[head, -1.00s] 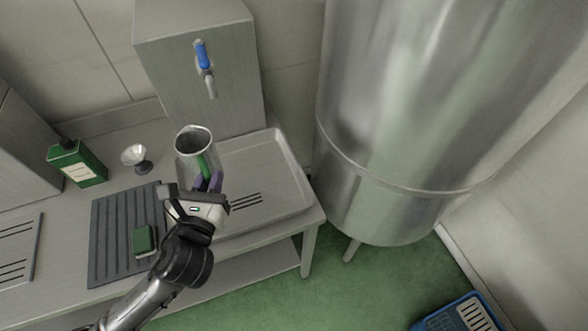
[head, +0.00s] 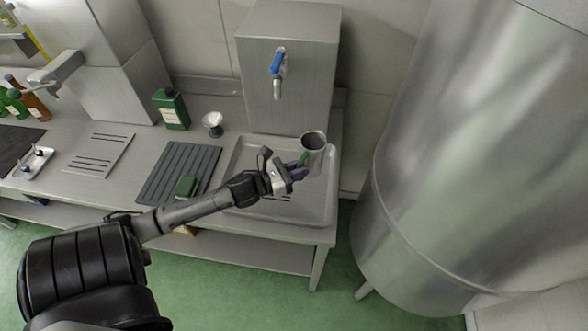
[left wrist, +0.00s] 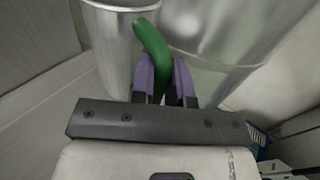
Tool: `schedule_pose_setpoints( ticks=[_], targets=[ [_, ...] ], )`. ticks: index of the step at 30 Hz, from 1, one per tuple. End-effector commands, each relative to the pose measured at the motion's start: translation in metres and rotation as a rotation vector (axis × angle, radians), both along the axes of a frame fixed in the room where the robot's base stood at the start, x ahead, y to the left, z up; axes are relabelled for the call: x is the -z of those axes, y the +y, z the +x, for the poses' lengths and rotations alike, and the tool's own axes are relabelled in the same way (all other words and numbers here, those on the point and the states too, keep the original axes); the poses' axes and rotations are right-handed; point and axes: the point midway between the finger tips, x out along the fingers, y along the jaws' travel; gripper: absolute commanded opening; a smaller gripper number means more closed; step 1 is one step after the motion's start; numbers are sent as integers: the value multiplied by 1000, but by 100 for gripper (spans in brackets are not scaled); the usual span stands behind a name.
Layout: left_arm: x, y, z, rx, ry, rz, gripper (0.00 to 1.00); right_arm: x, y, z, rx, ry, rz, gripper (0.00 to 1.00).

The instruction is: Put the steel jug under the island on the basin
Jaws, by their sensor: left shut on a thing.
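The steel jug (head: 313,152) is an open-topped metal cup with a green handle, and it looks about upright. My left gripper (head: 300,172) is shut on its green handle. In the left wrist view the purple fingertips (left wrist: 166,82) pinch the handle, with the jug's wall (left wrist: 118,45) just beyond. The basin (head: 232,192) is a shallow steel tray with drain slots, set in the counter below the tap. The jug shows over the basin's right back part; I cannot tell whether its base touches the basin. My right gripper is not in view.
A blue-handled tap (head: 277,75) on a steel block stands behind the basin. Left of it are a dark ribbed mat (head: 165,185) with a green sponge (head: 186,186), a small funnel-like cup (head: 213,122) and a green tin (head: 171,110). A large steel tank (head: 450,150) stands at right.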

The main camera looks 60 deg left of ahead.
Motion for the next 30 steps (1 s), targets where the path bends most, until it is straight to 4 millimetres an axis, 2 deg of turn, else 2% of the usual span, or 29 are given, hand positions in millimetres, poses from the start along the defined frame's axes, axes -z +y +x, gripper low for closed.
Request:
schedule_pose_setpoints(
  ticks=[5,12,18,24,27,30],
  targets=[
    [11,28,-13,6,0,2,0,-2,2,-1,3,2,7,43],
    [40,75,-29,6,-1,3,0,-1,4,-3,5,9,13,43],
    [60,106,-39,7,-3,3,0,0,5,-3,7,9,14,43],
    [69,121,-43,9,-5,2,0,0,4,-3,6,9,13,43],
    [71,123,-44,9,-6,1,0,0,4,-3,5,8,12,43],
    [82,123,-44,8,-4,1,0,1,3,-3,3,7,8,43]
  ],
)
